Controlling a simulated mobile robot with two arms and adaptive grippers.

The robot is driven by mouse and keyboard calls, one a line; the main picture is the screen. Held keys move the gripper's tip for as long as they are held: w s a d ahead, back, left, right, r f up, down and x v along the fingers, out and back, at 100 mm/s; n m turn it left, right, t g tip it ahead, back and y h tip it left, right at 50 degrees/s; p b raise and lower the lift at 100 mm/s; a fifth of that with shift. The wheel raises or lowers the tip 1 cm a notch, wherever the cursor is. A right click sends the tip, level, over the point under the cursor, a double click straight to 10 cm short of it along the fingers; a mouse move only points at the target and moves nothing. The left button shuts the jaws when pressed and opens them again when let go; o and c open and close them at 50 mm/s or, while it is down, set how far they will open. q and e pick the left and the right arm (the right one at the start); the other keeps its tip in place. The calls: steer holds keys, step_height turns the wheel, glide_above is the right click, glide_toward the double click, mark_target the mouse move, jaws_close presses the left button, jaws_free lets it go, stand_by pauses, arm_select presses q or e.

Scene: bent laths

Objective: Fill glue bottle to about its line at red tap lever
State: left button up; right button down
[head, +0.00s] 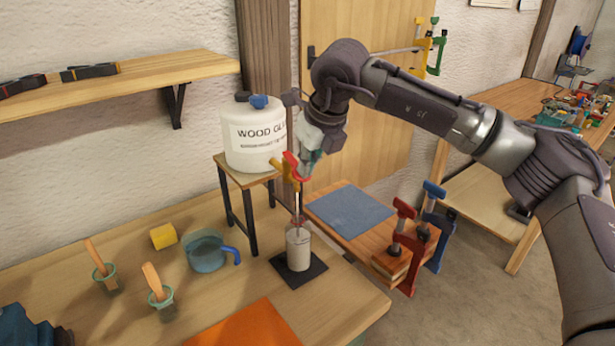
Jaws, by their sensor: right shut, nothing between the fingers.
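A white container (253,140) labelled "WOOD GLUE" stands on a small raised stand. Its brass-coloured tap (284,172) has a red lever (296,166). My right gripper (307,166) is shut and empty, right at the red lever; whether it touches it is hard to tell. The glue bottle (298,250) stands upright on a dark mat under the tap. A thin pale stream (297,204) runs from the tap down to its mouth. The bottle looks pale and filled over much of its height; its line is too small to make out. My left gripper is out of view.
An orange sheet (247,326) lies in front. Clamped boards (392,264) are at right.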

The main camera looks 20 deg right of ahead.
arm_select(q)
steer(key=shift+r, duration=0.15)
arm_select(e)
steer(key=shift+r, duration=0.1)
arm_select(q)
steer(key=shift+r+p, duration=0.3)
steer(key=shift+p, duration=0.05)
arm_select(e)
steer(key=shift+r, duration=0.75)
steer(key=shift+r, duration=0.25)
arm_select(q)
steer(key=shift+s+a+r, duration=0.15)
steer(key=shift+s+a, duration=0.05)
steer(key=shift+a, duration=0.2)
arm_select(e)
step_height(320, 180, up, 13)
steer(key=s, duration=0.1)
steer(key=shift+s+d+r, duration=0.2)
steer(key=shift+s+d, duration=0.05)
steer(key=shift+s, duration=0.15)
steer(key=shift+w+d, duration=0.1)
